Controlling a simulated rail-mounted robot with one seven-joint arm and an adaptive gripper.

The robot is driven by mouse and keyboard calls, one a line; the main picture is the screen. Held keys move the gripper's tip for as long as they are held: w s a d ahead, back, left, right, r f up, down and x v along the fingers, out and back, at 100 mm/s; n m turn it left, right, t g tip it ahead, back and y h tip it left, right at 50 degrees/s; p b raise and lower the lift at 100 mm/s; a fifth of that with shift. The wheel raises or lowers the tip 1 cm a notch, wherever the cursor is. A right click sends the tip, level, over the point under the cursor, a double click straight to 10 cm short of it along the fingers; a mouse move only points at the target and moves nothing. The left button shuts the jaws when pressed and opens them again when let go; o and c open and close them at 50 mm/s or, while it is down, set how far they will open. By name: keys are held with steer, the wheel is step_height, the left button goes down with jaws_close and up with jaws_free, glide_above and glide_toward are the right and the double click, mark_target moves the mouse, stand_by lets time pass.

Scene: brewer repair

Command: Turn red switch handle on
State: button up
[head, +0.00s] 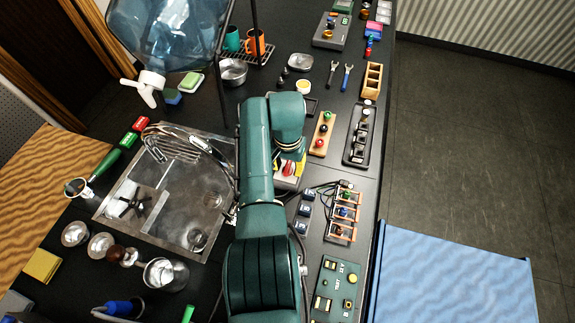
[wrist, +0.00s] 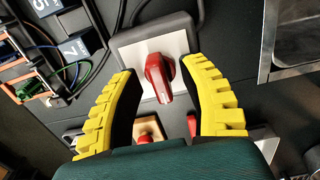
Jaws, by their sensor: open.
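The red switch handle (wrist: 160,76) sits on a light plate in a grey switch box (wrist: 126,48), near the top middle of the wrist view. In that view the handle points down toward my gripper, slightly tilted. My gripper (wrist: 162,78) is open, with its yellow ribbed fingers on either side of the handle. A gap shows between each finger and the handle. In the head view the red handle (head: 289,169) shows just below the end of my green arm, which hides part of the box.
A wooden block with buttons (head: 322,134) stands right of the switch. Wired terminals (head: 343,212) and dark numbered blocks (head: 305,208) lie nearby. A metal sink tray (head: 170,195) is to the left. The blue surface (head: 450,275) at lower right is bare.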

mark_target(288, 166)
steer(key=shift+r, duration=0.1)
step_height(288, 166, up, 12)
stand_by(0.5)
